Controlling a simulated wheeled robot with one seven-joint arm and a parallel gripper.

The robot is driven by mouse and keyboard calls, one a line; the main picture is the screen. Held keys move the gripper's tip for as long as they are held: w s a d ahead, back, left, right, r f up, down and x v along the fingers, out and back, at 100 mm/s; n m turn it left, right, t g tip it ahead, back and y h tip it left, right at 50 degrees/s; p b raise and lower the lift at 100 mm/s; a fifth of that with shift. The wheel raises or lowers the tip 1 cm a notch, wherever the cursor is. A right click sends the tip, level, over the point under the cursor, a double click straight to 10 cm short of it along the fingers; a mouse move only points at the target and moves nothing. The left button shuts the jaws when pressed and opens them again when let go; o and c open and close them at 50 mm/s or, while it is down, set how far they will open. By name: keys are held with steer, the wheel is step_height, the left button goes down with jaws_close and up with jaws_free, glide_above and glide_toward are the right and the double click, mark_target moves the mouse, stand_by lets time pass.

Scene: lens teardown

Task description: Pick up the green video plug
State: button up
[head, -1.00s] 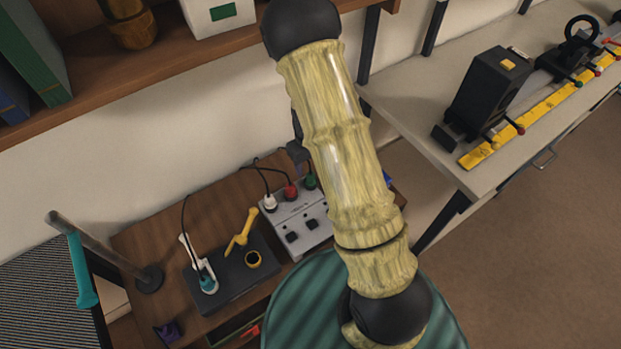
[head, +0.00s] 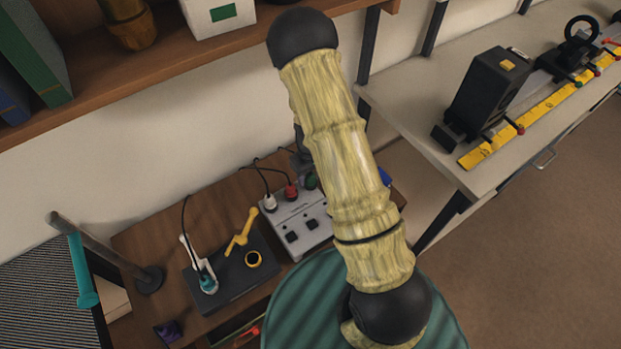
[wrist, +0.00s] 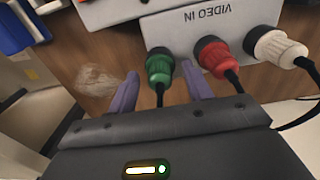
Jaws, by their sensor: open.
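The green video plug (wrist: 159,68) sits in the panel marked VIDEO IN on a grey box (wrist: 172,30), with its black cable running down toward my gripper. In the wrist view my gripper (wrist: 160,85) is open, with one purple finger on each side of the green plug and its cable. I cannot tell whether the fingers touch it. In the head view the green plug (head: 311,181) shows at the back of the grey box (head: 305,226), beside my arm. My gripper is mostly hidden behind the arm there.
The red plug (wrist: 213,56) and white plug (wrist: 275,48) sit right beside the green one in the wrist view. A dark tray (head: 225,285) with a yellow tool stands left of the box. A clear crumpled thing (wrist: 100,82) lies left of the gripper.

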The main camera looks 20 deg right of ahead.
mark_target(310, 174)
jaws_close()
steer(key=shift+r, duration=5)
